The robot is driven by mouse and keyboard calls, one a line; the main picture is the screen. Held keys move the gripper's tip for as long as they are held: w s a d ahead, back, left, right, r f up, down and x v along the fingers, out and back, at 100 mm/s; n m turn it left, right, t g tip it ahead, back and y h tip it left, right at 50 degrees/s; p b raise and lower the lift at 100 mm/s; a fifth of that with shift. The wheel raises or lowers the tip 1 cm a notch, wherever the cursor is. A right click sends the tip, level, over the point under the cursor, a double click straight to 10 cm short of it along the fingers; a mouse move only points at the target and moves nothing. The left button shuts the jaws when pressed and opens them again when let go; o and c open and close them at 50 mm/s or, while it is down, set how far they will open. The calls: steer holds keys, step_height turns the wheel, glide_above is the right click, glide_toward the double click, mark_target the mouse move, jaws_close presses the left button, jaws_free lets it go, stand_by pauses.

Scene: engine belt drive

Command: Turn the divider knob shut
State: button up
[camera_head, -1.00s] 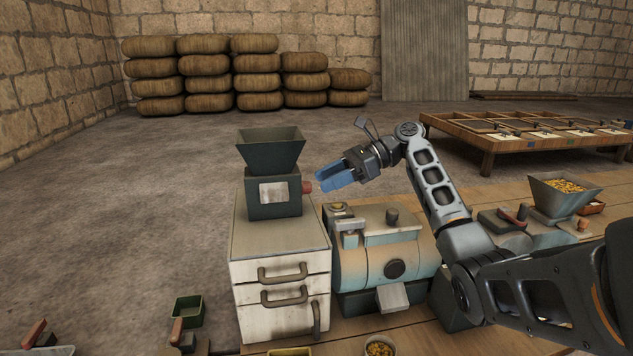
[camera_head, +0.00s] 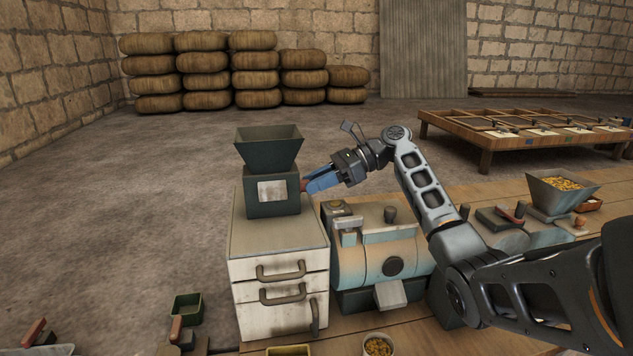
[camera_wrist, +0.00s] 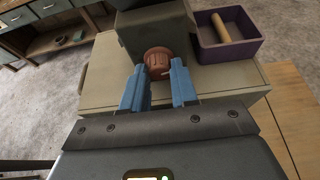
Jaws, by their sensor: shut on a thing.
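The divider is a dark green box (camera_head: 271,194) with a hopper (camera_head: 268,147) on top, standing on a cream drawer cabinet (camera_head: 302,260). Its reddish-brown knob is on the right side of the box, mostly hidden by my gripper in the head view. In the wrist view the round ribbed knob (camera_wrist: 158,60) sits between the blue fingertips. My gripper (camera_head: 311,182), with blue fingers, is shut on the knob; it also shows in the wrist view (camera_wrist: 158,75).
A blue and cream machine (camera_head: 375,255) stands right beside the cabinet, below my arm. A hopper with yellow pieces (camera_head: 562,189) stands at right.

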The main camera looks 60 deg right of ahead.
jaws_close()
steer(key=shift+r+p, duration=0.25)
steer(key=shift+p, duration=0.65)
steer(key=n+t+h, duration=0.1)
steer(key=n, duration=0.2)
steer(key=n+t+h, duration=0.1)
steer(key=n+t, duration=0.1)
steer(key=n, duration=0.1)
steer(key=f+n+t+h+p, duration=0.1)
steer(key=n+t, duration=0.1)
steer(key=n, duration=0.1)
steer(key=shift+s+a+f, duration=0.1)
steer(key=shift+s+a, duration=0.2)
steer(key=shift+n, duration=0.4)
